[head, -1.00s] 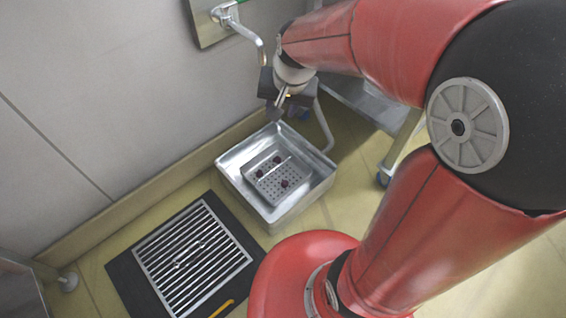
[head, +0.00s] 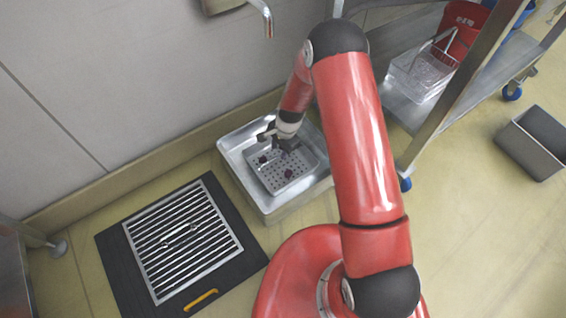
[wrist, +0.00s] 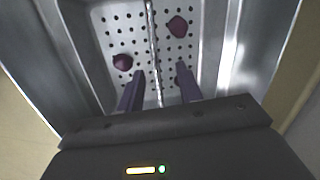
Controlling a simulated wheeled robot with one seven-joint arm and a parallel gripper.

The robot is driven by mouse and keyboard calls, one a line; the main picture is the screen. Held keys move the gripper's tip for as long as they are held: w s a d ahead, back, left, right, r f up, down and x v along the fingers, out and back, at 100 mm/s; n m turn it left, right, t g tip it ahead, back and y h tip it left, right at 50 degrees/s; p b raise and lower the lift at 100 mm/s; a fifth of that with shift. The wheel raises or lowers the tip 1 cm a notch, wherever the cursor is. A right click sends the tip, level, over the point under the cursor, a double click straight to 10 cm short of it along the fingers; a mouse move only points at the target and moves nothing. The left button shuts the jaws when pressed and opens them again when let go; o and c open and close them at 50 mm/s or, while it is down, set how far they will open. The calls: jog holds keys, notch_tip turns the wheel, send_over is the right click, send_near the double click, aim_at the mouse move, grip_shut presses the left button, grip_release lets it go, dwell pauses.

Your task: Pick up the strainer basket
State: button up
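The strainer basket (head: 274,178) is a grey perforated tray inside the metal floor sink (head: 241,172). A thin metal bar handle (wrist: 152,40) runs across it, and small dark red pieces (wrist: 177,27) lie in it. My gripper (head: 279,143) is over the basket's far part in the head view and hides some of it. In the wrist view my gripper (wrist: 160,84) is open, its two fingers apart on either side of the handle in the picture. I cannot tell whether the fingers are level with the handle or above it.
The sink walls surround the basket closely. A floor grate (head: 183,240) on a black mat lies left of the sink, with a yellow-orange handle (head: 201,300) near it. A tap (head: 266,18) hangs above. A wheeled rack (head: 470,85) and a grey bin (head: 535,142) stand at the right.

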aim_at(279, 164)
jog(key=f, duration=0.3)
jog(key=f+b, duration=0.1)
jog(key=f, duration=0.2)
jog(key=shift+a+f, duration=0.2)
jog(key=shift+f, duration=0.2)
grip_shut()
